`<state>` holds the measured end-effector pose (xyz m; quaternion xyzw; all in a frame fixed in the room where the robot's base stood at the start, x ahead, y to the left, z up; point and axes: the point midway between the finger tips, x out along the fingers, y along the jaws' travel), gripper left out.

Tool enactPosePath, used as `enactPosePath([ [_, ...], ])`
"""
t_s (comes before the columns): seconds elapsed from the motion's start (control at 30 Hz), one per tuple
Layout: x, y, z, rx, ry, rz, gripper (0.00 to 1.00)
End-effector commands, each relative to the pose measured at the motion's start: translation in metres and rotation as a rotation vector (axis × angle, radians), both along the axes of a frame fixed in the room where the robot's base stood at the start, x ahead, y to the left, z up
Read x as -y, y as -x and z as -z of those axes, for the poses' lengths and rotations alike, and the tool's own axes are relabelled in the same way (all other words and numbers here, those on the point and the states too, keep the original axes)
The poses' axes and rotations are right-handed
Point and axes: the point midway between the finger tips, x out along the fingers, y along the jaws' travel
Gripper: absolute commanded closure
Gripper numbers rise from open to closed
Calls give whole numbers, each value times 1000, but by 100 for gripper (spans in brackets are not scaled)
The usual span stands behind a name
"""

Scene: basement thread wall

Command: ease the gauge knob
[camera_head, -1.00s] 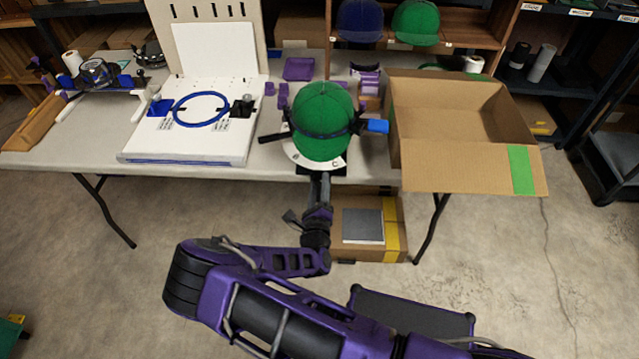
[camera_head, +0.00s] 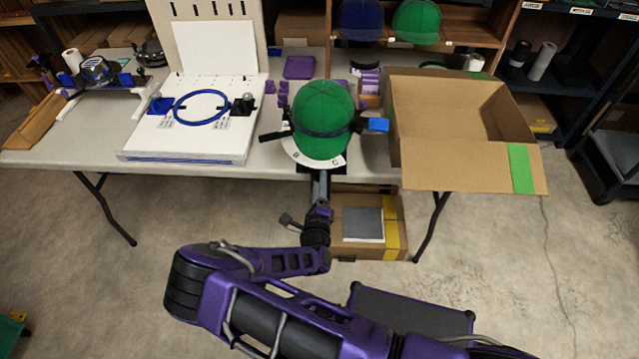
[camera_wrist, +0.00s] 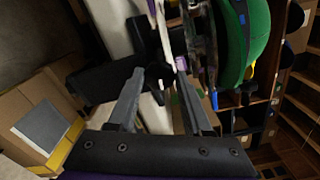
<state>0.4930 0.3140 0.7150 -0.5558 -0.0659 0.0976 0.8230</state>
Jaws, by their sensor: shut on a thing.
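The green cap (camera_head: 322,120) sits on a gauge stand at the table's front edge, with a dark band around it. A white lettered dial plate (camera_head: 300,158) shows below the cap. My gripper (camera_head: 320,178) reaches up to the stand's dark front part, just under the plate. In the wrist view my gripper (camera_wrist: 160,75) has its two fingers on either side of a dark part, which I take for the gauge knob. The knob is mostly hidden and dark, so its shape is unclear. The cap (camera_wrist: 247,40) also shows at the wrist view's upper right.
An open cardboard box (camera_head: 470,165) stands right of the cap, its front flap hanging out. A white board with a blue ring (camera_head: 201,92) lies to the left. A closed box (camera_head: 392,222) with a grey square is under the table.

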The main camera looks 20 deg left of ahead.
Motion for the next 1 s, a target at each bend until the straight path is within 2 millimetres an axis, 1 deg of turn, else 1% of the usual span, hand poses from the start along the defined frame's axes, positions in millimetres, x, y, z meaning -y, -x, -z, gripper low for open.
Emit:
enactPosePath([
  [0.1, 1, 0, 1, -1, 0, 1, 100],
  [0.13, 1, 0, 1, -1, 0, 1, 45],
  [0.27, 1, 0, 1, -1, 0, 1, 21],
  [0.3, 0, 0, 0, -1, -1, 1, 20],
  [0.57, 0, 1, 0, 0, -1, 0, 20],
  [0.67, 2, 6, 0, -1, -1, 1, 20],
  [0.77, 4, 20, 0, -1, 0, 0, 20],
  [0.87, 9, 40, 0, -3, 1, -1, 20],
  [1.0, 17, 75, 0, -4, 1, -1, 20],
])
